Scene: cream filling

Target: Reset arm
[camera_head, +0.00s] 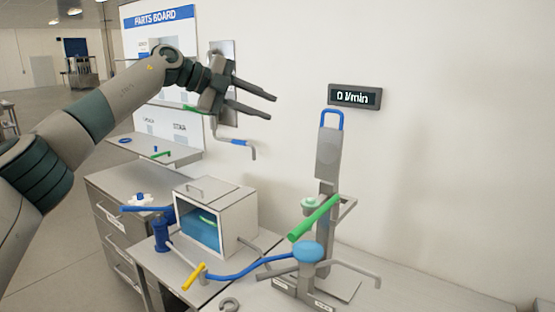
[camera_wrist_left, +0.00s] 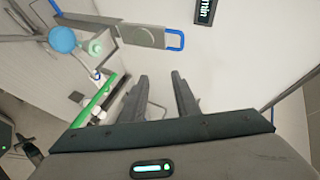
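My left gripper (camera_head: 262,104) is raised in front of the wall and parts board, above the bench. Its two dark fingers are spread apart with nothing between them. The fingers also show apart and empty in the left wrist view (camera_wrist_left: 160,82). My left arm reaches in from the left edge of the head view. My right gripper is not in the head view.
A white box with a blue-tinted window (camera_head: 236,214) stands on the bench. Right of it are a grey stand with a blue handle (camera_head: 331,118), a green bar (camera_head: 315,218) and a blue round cap (camera_head: 307,251). A display (camera_head: 355,97) reads "0 l/min".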

